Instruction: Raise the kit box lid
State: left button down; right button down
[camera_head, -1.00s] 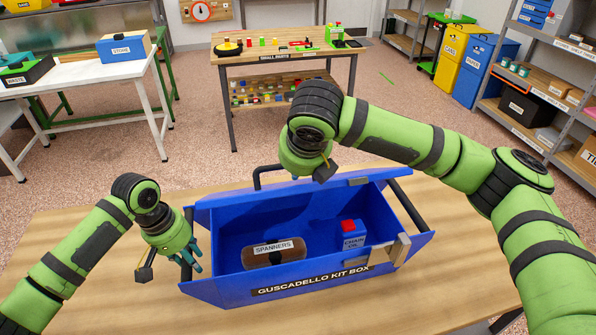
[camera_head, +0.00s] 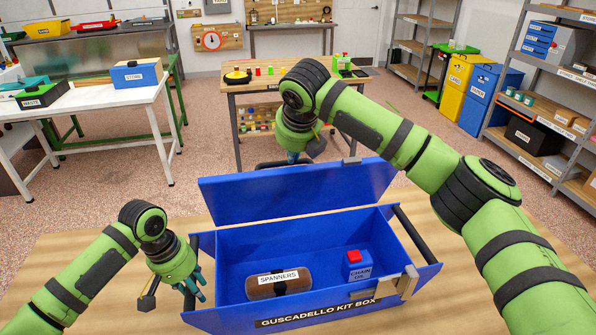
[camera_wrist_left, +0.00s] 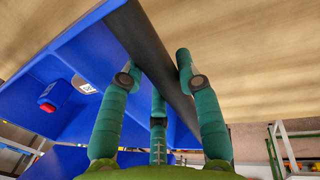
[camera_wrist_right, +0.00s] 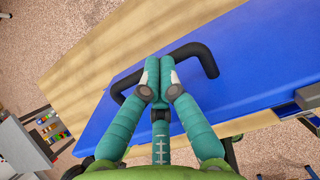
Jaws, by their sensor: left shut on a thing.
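The blue kit box (camera_head: 216,317) stands on the wooden table with its lid (camera_head: 290,192) standing up along the back edge. My left gripper (camera_head: 195,284) is shut on the black bar (camera_wrist_left: 145,50) at the box's left end. My right gripper (camera_head: 293,157) is behind the lid's top edge. In the right wrist view its fingers are pressed together across the black lid handle (camera_wrist_right: 195,52). I cannot tell whether the handle is held between them. Inside the box are a brown spanners case (camera_head: 279,285) and a blue chain oil can (camera_head: 357,268) with a red cap.
A grey and tan latch (camera_head: 398,285) sits on the box's front right. The table (camera_head: 85,255) is bare around the box. A parts bench (camera_head: 250,85) stands beyond it, a white table (camera_head: 90,110) at left, shelving (camera_head: 550,120) at right.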

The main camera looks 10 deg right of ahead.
pick_arm(q)
jog(key=shift+s+f, duration=0.15)
pick_arm(e)
jog(key=w, duration=0.8)
jog(key=shift+w+f, duration=0.15)
jog(key=shift+f, duration=0.2)
dwell(0.7)
jog(key=v, duration=1.2)
